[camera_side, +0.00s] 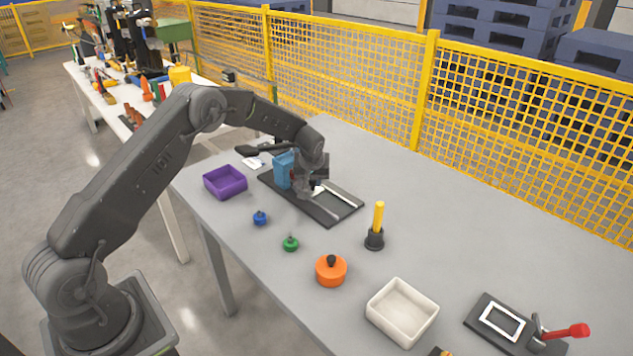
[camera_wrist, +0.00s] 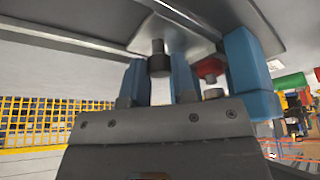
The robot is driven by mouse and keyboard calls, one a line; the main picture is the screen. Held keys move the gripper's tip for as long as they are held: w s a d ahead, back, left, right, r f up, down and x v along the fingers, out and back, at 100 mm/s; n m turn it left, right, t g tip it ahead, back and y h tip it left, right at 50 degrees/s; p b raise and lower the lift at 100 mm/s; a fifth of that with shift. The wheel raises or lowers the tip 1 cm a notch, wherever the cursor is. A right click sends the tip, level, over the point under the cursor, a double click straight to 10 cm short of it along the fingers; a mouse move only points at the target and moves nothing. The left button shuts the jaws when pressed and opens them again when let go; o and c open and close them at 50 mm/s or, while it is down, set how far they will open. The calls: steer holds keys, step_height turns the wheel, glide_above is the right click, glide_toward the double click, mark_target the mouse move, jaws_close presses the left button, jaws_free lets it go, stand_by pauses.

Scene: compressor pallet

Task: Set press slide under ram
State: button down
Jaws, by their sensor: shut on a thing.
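The press stands on a dark base plate (camera_side: 330,214) with light rails, and its blue frame (camera_side: 283,170) rises at the plate's left end. My gripper (camera_side: 310,187) is low over the plate, just right of the blue frame. In the wrist view, my gripper (camera_wrist: 158,75) is shut on the dark knob of the press slide (camera_wrist: 158,60), whose grey plate lies beyond the fingertips. A red ram part (camera_wrist: 210,68) shows beside the right finger, near the blue frame (camera_wrist: 250,75). The slide is mostly hidden in the side view; I cannot tell whether it is under the ram.
A purple bin (camera_side: 225,182) is left of the press. Blue (camera_side: 260,218) and green (camera_side: 290,243) knobbed pieces, an orange pot (camera_side: 331,270), a yellow peg in a black holder (camera_side: 375,238) and a cream bin (camera_side: 402,312) stand in front. The table's right rear is clear.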

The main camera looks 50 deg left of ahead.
steer(key=shift+a, duration=0.35)
steer(key=c, duration=1.3)
jaws_free()
steer(key=o, duration=0.4)
steer(key=shift+d, duration=0.1)
steer(key=shift+c, duration=0.2)
steer(key=v, duration=1.4)
